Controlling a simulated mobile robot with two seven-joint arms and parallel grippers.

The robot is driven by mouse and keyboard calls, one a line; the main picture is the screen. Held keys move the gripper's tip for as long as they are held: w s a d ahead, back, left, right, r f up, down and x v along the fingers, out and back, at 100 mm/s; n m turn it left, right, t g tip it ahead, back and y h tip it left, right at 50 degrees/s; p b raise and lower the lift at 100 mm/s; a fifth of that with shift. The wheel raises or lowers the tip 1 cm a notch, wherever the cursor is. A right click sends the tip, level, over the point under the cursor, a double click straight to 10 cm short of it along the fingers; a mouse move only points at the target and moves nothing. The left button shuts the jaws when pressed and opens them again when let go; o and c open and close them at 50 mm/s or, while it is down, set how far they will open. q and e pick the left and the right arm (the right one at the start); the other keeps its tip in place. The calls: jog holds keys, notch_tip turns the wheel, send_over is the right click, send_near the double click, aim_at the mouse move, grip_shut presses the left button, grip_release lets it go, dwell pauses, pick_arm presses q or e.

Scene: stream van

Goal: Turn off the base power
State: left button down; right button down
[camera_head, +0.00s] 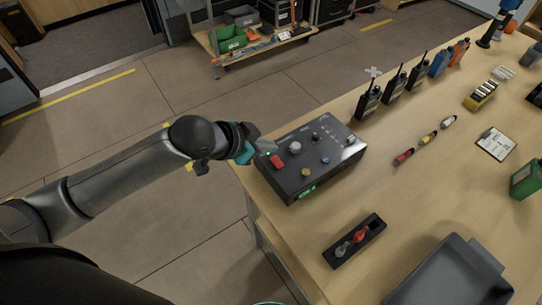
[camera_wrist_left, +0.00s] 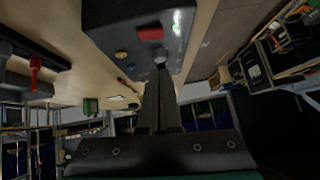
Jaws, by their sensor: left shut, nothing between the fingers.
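The base is a black control box (camera_head: 318,159) on the wooden table's left end. My right gripper is not in view.
Several black radios (camera_head: 394,86) stand behind the box. A small black panel with red and grey levers (camera_head: 354,241) and a grey tray (camera_head: 452,275) lie nearer. Bare tabletop surrounds the box's right side.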

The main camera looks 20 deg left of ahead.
aim_at(278, 157)
pick_arm(q)
jog(key=f, duration=0.1)
jog(key=w+f, duration=0.1)
jog(key=f+b, duration=0.1)
jog(key=f, duration=0.1)
jog(key=shift+w+d, duration=0.25)
jog(key=shift+d, duration=0.05)
jog(key=shift+a+f, duration=0.1)
jog(key=shift+f, duration=0.6)
jog(key=shift+a+f, duration=0.1)
jog(key=shift+f, duration=0.2)
jog(key=shift+p, duration=0.3)
jog(key=shift+s+d+p, duration=0.45)
jog(key=shift+d+p, duration=0.2)
jog(key=shift+d, duration=0.05)
